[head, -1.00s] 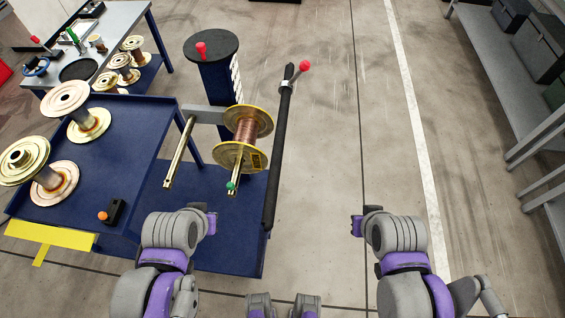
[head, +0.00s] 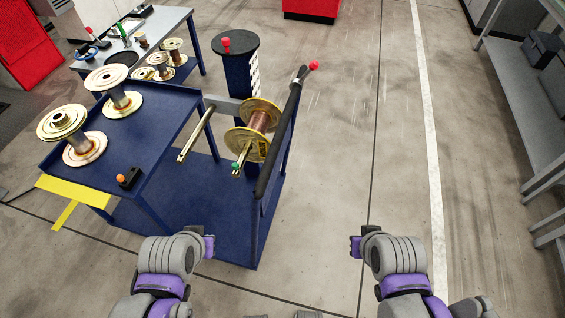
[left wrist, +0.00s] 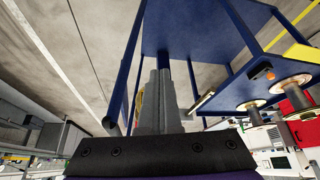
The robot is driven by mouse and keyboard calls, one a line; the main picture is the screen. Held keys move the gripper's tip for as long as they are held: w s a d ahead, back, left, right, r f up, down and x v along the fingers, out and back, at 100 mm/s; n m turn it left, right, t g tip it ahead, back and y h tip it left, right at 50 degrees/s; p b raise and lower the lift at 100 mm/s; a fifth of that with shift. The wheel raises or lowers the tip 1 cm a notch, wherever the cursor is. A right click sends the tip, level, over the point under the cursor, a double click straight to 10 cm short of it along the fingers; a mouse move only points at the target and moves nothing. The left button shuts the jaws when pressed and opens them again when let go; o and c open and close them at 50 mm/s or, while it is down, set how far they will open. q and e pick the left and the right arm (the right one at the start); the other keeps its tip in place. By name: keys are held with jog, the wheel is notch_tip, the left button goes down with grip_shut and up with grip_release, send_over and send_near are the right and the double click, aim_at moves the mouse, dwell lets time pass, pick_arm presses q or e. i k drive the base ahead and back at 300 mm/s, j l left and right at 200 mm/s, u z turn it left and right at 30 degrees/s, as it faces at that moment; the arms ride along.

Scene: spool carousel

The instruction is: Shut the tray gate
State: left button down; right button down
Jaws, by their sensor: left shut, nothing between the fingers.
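The blue tray (head: 150,120) of the cart stands at left in the head view and bears two empty spools. A small black block with an orange knob (head: 128,177) is at the tray's near right corner; the knob also shows in the left wrist view (left wrist: 270,75). My left gripper (left wrist: 160,78) is shut and empty, below the cart in its wrist view.
A copper-wound spool (head: 257,120) sits on a spindle, beside a black bar with a red knob (head: 280,135). A black-topped post (head: 235,42) stands behind. A grey table (head: 130,40) is at the back left. The floor at right is open up to a shelf (head: 520,100).

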aim_at(92, 197)
jog(key=u, duration=1.2)
jog(key=i+j+u, duration=0.15)
jog(key=i+j, duration=0.55)
jog(key=i, duration=0.6)
